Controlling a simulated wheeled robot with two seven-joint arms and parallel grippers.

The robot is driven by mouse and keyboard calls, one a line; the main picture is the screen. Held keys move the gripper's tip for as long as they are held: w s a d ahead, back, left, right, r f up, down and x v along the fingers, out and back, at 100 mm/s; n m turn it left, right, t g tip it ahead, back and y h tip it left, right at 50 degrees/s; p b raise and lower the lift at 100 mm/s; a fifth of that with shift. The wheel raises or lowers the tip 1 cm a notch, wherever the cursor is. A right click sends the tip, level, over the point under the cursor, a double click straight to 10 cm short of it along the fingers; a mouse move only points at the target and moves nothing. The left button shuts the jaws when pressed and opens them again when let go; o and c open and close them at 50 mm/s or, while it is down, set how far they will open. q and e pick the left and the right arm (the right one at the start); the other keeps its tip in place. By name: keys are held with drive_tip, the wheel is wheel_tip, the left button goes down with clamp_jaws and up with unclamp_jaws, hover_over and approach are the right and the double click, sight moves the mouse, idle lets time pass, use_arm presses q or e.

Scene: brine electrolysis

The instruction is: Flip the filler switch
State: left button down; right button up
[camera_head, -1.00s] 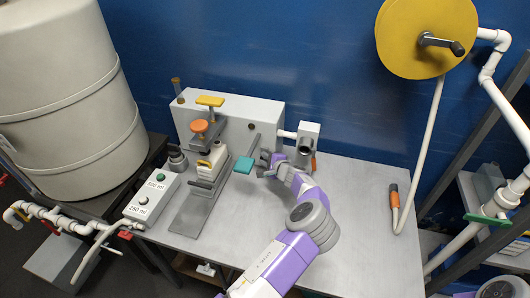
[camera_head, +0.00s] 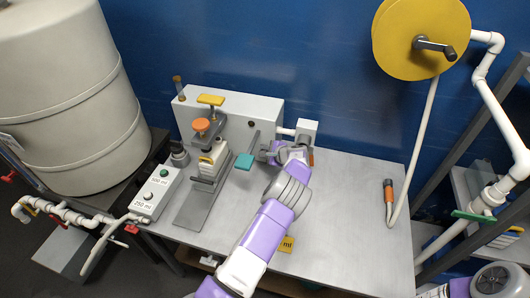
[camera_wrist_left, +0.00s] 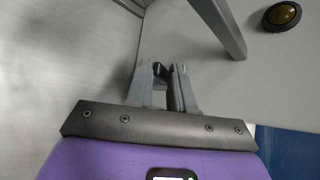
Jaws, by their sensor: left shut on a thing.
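The filler is a light grey box (camera_head: 232,118) at the back of the metal table, with a teal-ended lever (camera_head: 244,161) on its front. My left gripper (camera_head: 268,152) is just right of this lever, close to the box's front face. In the left wrist view, my left gripper (camera_wrist_left: 169,80) is shut on a small dark piece (camera_wrist_left: 161,70) at the panel, which looks like the filler switch. The fingers hide most of it, so its position cannot be told. My right gripper is out of view.
A control box with a green and a white button (camera_head: 156,192) stands left of the filler. An orange-and-grey nozzle (camera_head: 389,195) lies on the table (camera_head: 350,230) at the right. A large beige tank (camera_head: 65,90) stands left, a yellow hose reel (camera_head: 420,38) upper right. A grey bar (camera_wrist_left: 222,28) passes near my left fingers.

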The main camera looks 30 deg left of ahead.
use_arm(q)
drive_tip(key=shift+f, duration=0.15)
drive_tip(key=c, duration=1)
unclamp_jaws()
drive_tip(key=shift+a, duration=0.1)
drive_tip(key=shift+c, duration=0.2)
